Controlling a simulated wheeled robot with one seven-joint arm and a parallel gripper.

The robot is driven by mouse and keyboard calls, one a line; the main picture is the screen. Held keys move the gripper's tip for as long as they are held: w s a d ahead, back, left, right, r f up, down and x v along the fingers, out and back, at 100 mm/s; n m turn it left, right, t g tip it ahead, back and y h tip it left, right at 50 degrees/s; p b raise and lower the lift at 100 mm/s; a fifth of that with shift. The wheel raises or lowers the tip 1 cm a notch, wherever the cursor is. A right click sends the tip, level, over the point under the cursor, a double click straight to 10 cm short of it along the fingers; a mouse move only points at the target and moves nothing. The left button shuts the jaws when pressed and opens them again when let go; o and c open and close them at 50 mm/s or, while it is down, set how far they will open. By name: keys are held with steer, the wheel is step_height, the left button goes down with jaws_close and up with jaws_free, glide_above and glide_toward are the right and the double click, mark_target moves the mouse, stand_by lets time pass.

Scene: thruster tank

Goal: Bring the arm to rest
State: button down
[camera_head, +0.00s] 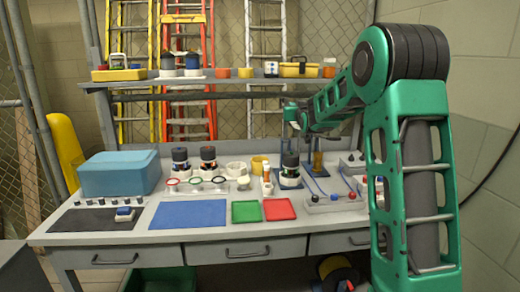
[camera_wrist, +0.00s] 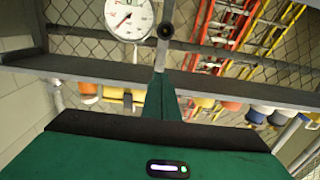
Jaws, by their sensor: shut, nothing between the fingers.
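My green arm reaches in from the right side of the head view and bends over the back right of the workbench (camera_head: 125,222). My gripper shows in the wrist view (camera_wrist: 164,35), with its narrow fingers together and nothing between them. In the head view the end of the arm is small and partly lost among the things at the back of the bench, so the exact fingertip position there is unclear.
A grey shelf (camera_head: 225,82) with thrusters and tools runs behind the bench. A round gauge (camera_wrist: 129,17) shows beside the fingers in the wrist view. A blue box (camera_head: 118,174), a blue mat (camera_head: 188,222), a green tray (camera_head: 246,212) and a red tray (camera_head: 279,209) lie on the bench.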

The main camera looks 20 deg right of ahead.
steer(key=s+a+f+m+g, duration=0.1)
steer(key=s+f+g, duration=0.35)
steer(key=s, duration=0.65)
steer(key=s+f+g+y, duration=0.1)
steer(key=s+f+g, duration=0.3)
steer(key=s, duration=0.6)
steer(key=s+a+f+m+g, duration=0.1)
steer(key=s+f+g, duration=0.1)
steer(key=s+f, duration=0.65)
steer(key=s+a+f+g+y, duration=0.1)
steer(key=s+a+f+g, duration=0.1)
steer(key=s, duration=0.8)
steer(key=s+a+f+g+y, duration=0.1)
steer(key=s+a, duration=0.3)
steer(key=s, duration=0.6)
steer(key=s+a+f+m+g+y, duration=0.1)
steer(key=s+a+f+g+y, duration=0.1)
steer(key=s, duration=0.8)
steer(key=shift+s+a+f+g, duration=0.4)
steer(key=shift+a+f+g, duration=0.1)
steer(key=shift+a+g, duration=0.55)
steer(key=shift+w+f, duration=0.25)
steer(key=shift+w, duration=0.4)
